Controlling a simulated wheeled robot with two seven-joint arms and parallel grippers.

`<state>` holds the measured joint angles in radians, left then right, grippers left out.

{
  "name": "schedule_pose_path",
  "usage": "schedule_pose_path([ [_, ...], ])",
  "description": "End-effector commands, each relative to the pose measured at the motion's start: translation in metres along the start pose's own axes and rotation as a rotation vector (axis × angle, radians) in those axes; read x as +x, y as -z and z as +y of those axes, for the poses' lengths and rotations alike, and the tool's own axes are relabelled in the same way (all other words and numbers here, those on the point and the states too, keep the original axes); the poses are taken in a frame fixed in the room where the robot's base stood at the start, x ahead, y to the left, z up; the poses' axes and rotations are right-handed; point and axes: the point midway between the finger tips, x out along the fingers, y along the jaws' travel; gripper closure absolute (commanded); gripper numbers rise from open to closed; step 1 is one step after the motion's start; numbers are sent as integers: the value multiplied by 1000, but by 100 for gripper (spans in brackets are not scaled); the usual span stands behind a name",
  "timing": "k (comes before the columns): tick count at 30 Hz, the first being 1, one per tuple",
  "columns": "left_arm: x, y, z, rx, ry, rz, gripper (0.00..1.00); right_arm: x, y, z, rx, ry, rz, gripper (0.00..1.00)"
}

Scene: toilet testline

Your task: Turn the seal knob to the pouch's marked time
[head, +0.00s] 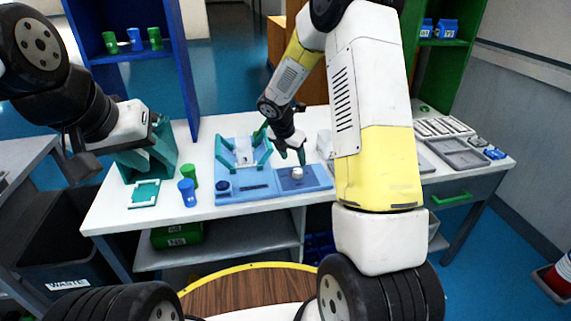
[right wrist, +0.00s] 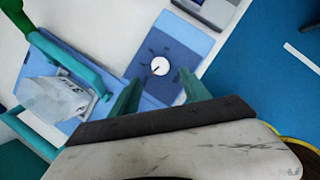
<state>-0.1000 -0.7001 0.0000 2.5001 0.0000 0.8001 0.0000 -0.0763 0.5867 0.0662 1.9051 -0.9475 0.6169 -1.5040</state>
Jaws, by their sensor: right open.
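The white seal knob (head: 297,173) sits on a dark square panel at the right end of the blue sealer (head: 232,198). In the right wrist view the knob (right wrist: 160,66) has a small dark mark towards its lower left and dark marks around it. The clear pouch (right wrist: 55,100) lies in the sealer's teal frame; its print is too blurred to read. My right gripper (head: 290,156) is open and empty above the knob, its teal fingers apart. My left gripper (head: 150,146) hangs over the table's left end by teal parts; its finger opening is unclear.
A blue cup (head: 187,192) and a green cup (head: 190,176) stand left of the sealer. A teal square frame (head: 143,194) lies near the table's left end. Grey trays (head: 458,153) lie at the right. A waste bin (head: 62,255) stands below left.

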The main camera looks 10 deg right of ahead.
Motion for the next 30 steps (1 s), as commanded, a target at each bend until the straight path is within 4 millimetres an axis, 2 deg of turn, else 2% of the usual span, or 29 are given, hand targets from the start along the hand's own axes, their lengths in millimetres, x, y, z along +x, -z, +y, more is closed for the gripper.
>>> schedule_pose_path([
  [10,0,0,0,0,0,0,64,51,1,-1,-4,4,2,45],
  [15,0,0,0,0,0,0,64,70,0,0,-1,2,1,45],
  [26,0,0,0,0,0,0,64,76,0,0,0,1,1,45],
  [30,0,0,0,0,0,0,64,76,0,0,0,1,1,71],
])
